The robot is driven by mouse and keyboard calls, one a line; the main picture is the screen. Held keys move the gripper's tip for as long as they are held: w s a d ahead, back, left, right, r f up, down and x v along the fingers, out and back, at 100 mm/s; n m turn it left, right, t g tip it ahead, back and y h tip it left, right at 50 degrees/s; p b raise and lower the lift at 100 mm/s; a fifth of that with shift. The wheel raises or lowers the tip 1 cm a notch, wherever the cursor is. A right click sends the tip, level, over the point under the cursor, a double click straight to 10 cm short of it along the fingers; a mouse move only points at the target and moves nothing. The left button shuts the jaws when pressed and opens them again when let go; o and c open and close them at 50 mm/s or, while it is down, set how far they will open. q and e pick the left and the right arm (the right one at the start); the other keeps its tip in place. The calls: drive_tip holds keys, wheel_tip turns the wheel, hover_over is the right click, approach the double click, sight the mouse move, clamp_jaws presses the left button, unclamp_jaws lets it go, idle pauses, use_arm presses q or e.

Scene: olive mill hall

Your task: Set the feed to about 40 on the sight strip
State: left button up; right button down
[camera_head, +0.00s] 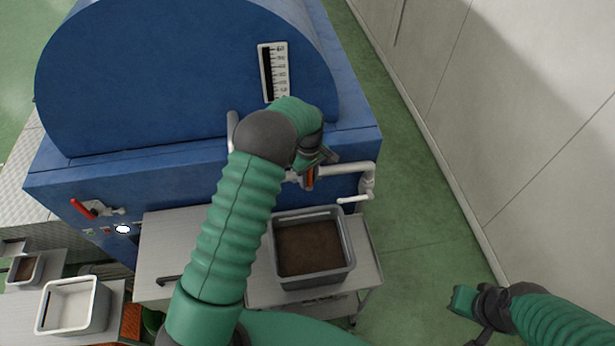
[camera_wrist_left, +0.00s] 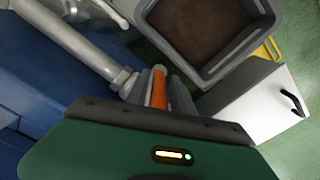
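The sight strip (camera_head: 281,72) is a white scale on the blue drum's end, with a dark column along its left side. Its numbers are too small to read. My left gripper (camera_head: 311,166) is at the pale pipe on the machine's front, with an orange valve handle (camera_head: 309,179) between its fingers. In the left wrist view, the orange handle (camera_wrist_left: 159,88) sits between the grey fingers, which appear closed on it. My forearm and hand hide part of the pipe and valve. My right gripper (camera_head: 466,302) is at the lower right, over the floor and away from the machine.
A grey bin (camera_head: 349,262) with brown contents stands on a metal table (camera_head: 366,250) below the pipe outlet. A pale tub (camera_head: 97,310) is at lower left. A red lever (camera_head: 82,208) is on the machine's left front. Green floor is clear between machine and wall.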

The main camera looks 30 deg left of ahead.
use_arm(q)
drive_tip(key=shift+w+d, duration=0.15)
drive_tip(key=shift+d, duration=0.25)
drive_tip(key=c, duration=0.5)
drive_tip(key=shift+a+r, duration=0.1)
drive_tip(key=shift+a, duration=0.3)
clamp_jaws()
drive_tip(key=shift+d+r, duration=0.1)
drive_tip(key=shift+d, duration=0.1)
drive_tip(key=shift+w+a+r, duration=0.1)
drive_tip(key=shift+a, duration=0.05)
